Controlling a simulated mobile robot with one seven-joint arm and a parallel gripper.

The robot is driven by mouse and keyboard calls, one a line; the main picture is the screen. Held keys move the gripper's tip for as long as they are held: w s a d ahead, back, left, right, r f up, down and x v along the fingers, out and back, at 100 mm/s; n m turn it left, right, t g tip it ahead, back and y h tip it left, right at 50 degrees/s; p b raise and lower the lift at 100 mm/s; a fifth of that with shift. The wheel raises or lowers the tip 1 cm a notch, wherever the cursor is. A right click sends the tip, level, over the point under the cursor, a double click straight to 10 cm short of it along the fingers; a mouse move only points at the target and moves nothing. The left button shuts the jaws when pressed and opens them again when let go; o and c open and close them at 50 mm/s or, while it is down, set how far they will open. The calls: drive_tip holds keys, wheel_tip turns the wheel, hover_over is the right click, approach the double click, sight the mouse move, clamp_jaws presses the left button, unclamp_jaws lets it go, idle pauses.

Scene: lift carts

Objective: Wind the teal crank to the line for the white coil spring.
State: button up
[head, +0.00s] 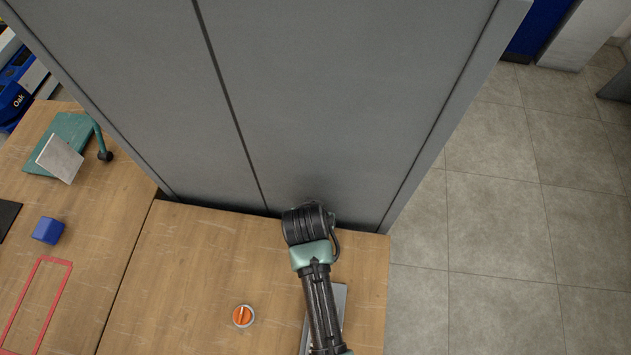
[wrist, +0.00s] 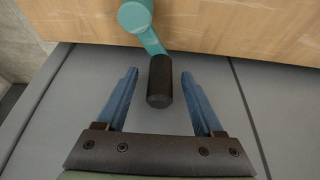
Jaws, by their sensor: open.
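In the wrist view a teal crank (wrist: 152,38) reaches from a round hub at the edge of a wooden surface to a black cylindrical handle (wrist: 160,82). My gripper (wrist: 159,75) is open, with one blue finger on each side of the handle and a visible gap on both sides. In the head view my arm hides the gripper and what is in front of it. A teal arm with a black knob (head: 105,156) shows at the left; I cannot tell whether it is the same crank. I see no white coil spring and no marked line.
A tall grey cabinet (head: 330,90) stands behind the wooden tabletop (head: 190,260). At left are a teal base (head: 72,126) with a tilted pale plate (head: 60,159), a blue cube (head: 48,230) and a red outline (head: 57,262). An orange knob (head: 243,316) lies near the front. Tiled floor is free at right.

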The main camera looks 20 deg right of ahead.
clamp_jaws()
idle(0.7)
idle(1.6)
drive_tip(key=shift+s+d+p, duration=0.2)
drive_tip(key=shift+d+p, duration=0.1)
drive_tip(key=shift+d, duration=0.4)
drive_tip(key=s+d+p, duration=0.1)
drive_tip(key=d, duration=0.1)
drive_tip(key=s+d+p, duration=0.1)
drive_tip(key=s, duration=0.1)
drive_tip(key=shift+s+d+r+p, duration=0.1)
drive_tip(key=shift+s+d+p, duration=0.05)
drive_tip(key=shift+d+p, duration=0.2)
drive_tip(key=s+p, duration=0.2)
drive_tip(key=s, duration=0.2)
drive_tip(key=shift+s+d+p, duration=0.1)
drive_tip(key=shift+p, duration=0.2)
drive_tip(key=shift+s+a+p, duration=0.4)
drive_tip(key=shift+s, duration=0.35)
